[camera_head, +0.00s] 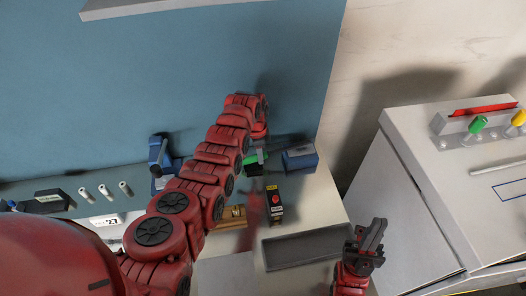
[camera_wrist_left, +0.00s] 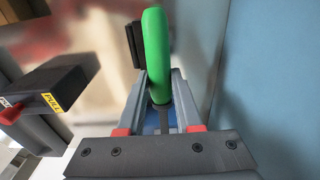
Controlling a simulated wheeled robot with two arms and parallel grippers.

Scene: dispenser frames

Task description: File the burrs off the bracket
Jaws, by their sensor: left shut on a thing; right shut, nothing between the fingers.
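My left gripper (camera_head: 257,166) is at the back of the bench, at the end of the red arm. In the left wrist view it (camera_wrist_left: 161,95) is shut on a green handle (camera_wrist_left: 156,45), likely the file's. A bit of the green handle (camera_head: 252,160) also shows in the head view. My right gripper (camera_head: 370,238) is shut and empty, at the bench's front right, beside the dark mat. I cannot make out the bracket in either view.
A black dispenser with a red button (camera_head: 275,201) stands right of my left arm. A blue box (camera_head: 300,157) is at the back right, a blue device (camera_head: 159,160) at the back left. A rack (camera_head: 470,122) holds green and yellow handles.

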